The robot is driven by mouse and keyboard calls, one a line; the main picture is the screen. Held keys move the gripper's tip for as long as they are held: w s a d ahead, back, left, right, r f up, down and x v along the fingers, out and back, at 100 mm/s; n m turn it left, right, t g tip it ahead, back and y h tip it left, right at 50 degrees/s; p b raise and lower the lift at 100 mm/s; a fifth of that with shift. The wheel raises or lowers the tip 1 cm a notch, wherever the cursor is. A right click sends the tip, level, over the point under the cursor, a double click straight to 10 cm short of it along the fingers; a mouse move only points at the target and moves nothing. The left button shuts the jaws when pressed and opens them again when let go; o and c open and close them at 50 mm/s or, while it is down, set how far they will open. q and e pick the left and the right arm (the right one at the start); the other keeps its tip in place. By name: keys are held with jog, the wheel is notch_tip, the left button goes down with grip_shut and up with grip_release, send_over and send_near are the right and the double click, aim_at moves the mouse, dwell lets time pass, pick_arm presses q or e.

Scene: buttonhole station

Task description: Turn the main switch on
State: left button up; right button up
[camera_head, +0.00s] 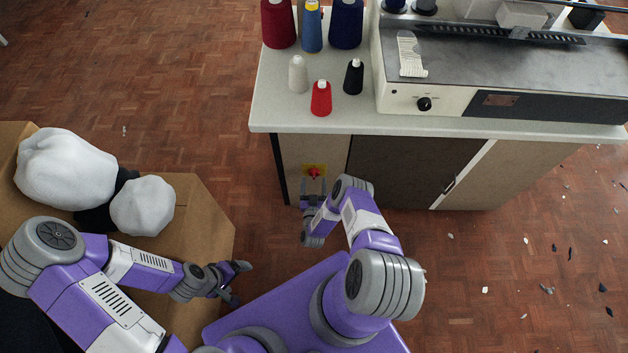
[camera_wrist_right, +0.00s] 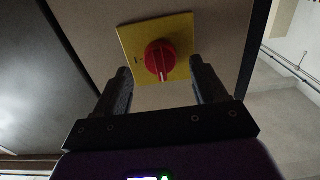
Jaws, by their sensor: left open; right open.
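The main switch (camera_head: 314,173) is a red rotary knob on a yellow plate, on the front panel of the cabinet below the worktop. In the right wrist view the red knob (camera_wrist_right: 160,57) sits centred on its yellow plate (camera_wrist_right: 132,42), with its grip ridge close to upright in the picture. My right gripper (camera_head: 314,186) is open in front of the switch. In the right wrist view its fingers (camera_wrist_right: 160,80) stand on either side of the knob, apart from it. My left gripper (camera_head: 241,281) is open and empty, beside the cardboard box at the left.
A worktop (camera_head: 270,112) carries several thread spools and a sewing machine (camera_head: 450,70) with a black dial (camera_head: 424,104). A cardboard box (camera_head: 200,215) with white stuffed bundles (camera_head: 66,170) stands at left. Scraps lie on the wooden floor (camera_head: 530,260) at right.

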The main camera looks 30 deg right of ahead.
jog(key=shift+b+x, duration=0.3)
jog(key=shift+x, duration=1.05)
jog(key=c, duration=1.1)
jog(key=shift+o, duration=0.2)
